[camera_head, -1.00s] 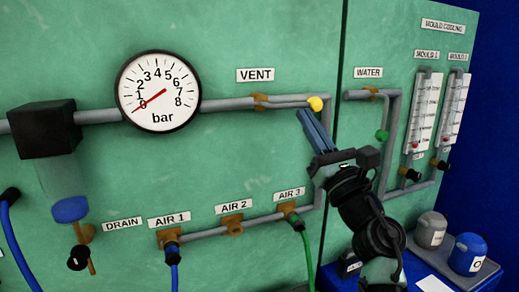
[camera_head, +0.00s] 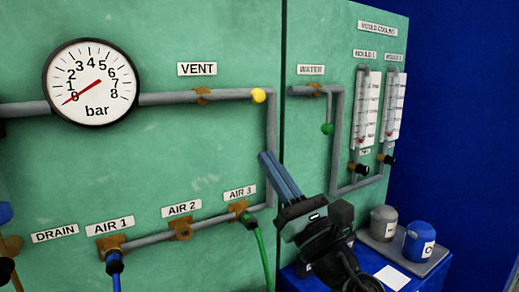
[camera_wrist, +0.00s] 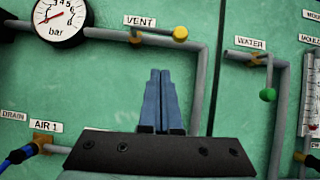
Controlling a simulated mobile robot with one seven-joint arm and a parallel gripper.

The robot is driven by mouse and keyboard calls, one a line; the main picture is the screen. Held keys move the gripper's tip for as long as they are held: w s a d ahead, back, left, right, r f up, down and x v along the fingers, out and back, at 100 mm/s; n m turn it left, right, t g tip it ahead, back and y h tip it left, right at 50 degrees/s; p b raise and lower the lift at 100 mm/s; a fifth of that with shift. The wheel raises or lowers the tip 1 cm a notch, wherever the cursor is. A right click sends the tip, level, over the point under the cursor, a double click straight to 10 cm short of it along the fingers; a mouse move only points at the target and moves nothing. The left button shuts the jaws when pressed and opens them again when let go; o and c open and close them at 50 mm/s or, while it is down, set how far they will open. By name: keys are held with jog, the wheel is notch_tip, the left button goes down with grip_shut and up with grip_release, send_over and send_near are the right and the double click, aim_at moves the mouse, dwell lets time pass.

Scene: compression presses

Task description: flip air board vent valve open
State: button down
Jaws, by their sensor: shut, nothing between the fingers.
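The vent valve sits on the grey pipe under the VENT label, with a brown body (camera_head: 203,96) and a lever ending in a yellow knob (camera_head: 258,95). The lever lies roughly level along the pipe, with the knob at its right near the pipe's corner. The valve also shows in the wrist view, with its yellow knob (camera_wrist: 180,34) above and right of my fingertips. My gripper (camera_head: 266,156) is shut and empty, its blue fingers pointing up, below the knob and apart from it. The fingers also show in the wrist view (camera_wrist: 160,73).
A pressure gauge (camera_head: 93,82) left of the valve reads about 0 bar. The water valve's green knob (camera_head: 327,129) hangs down to the right. The AIR 3 outlet (camera_head: 240,209) with a green hose is left of my gripper. Grey and blue containers (camera_head: 418,240) stand at lower right.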

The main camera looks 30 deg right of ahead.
jog(key=v, duration=0.2)
jog(key=shift+s+f, duration=0.2)
jog(key=shift+s, duration=0.1)
jog(key=shift+r, duration=0.1)
